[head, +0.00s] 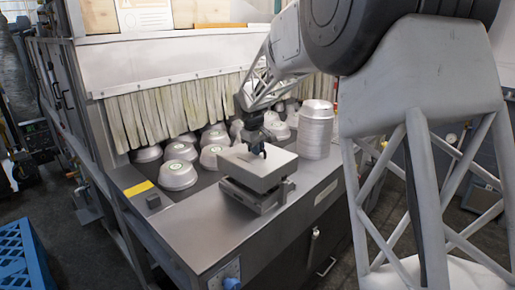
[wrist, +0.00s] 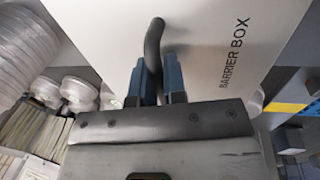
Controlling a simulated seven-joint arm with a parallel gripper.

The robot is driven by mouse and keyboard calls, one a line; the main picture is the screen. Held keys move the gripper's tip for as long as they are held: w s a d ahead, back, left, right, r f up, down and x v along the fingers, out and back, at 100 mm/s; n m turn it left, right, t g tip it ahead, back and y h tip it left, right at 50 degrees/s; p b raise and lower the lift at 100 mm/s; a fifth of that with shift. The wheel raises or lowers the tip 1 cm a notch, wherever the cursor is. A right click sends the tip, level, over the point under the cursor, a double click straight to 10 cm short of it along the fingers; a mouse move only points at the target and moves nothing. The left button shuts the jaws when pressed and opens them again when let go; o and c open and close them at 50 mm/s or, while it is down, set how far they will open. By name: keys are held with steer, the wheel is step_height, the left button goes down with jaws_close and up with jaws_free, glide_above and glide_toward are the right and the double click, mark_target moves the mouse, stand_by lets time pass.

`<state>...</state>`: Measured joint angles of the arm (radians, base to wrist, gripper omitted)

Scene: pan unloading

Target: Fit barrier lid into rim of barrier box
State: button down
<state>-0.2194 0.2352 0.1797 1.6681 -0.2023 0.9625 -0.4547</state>
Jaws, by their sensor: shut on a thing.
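The barrier lid (head: 246,168) is a flat pale grey plate with a dark handle on top. In the wrist view the lid (wrist: 215,85) fills much of the picture and carries the words "BARRIER BOX". My gripper (head: 257,150) is over the lid, and in the wrist view its blue fingers (wrist: 157,85) are shut on the black curved handle (wrist: 153,45). The barrier box (head: 250,198) is the low grey metal box directly below the lid, near the bench's front edge.
A tall stack of metal pans (head: 316,135) stands right of the box. Several upturned pans (head: 178,175) lie behind and left, before a strip curtain (head: 165,112).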

mark_target(257, 157)
steer(key=shift+f, duration=0.15)
steer(key=shift+f, duration=1.7)
steer(key=shift+f, duration=0.95)
stand_by(1.2)
steer(key=c, duration=1.1)
jaws_free()
steer(key=shift+s+a+r, duration=0.15)
steer(key=shift+s+r, duration=0.05)
steer(key=shift+r, duration=1.1)
steer(key=shift+s+a+r, duration=0.15)
steer(key=shift+a+r, duration=0.05)
steer(key=shift+r, duration=1.05)
steer(key=shift+s+a+r, duration=0.15)
steer(key=shift+s+r, duration=0.05)
steer(key=shift+r, duration=1.1)
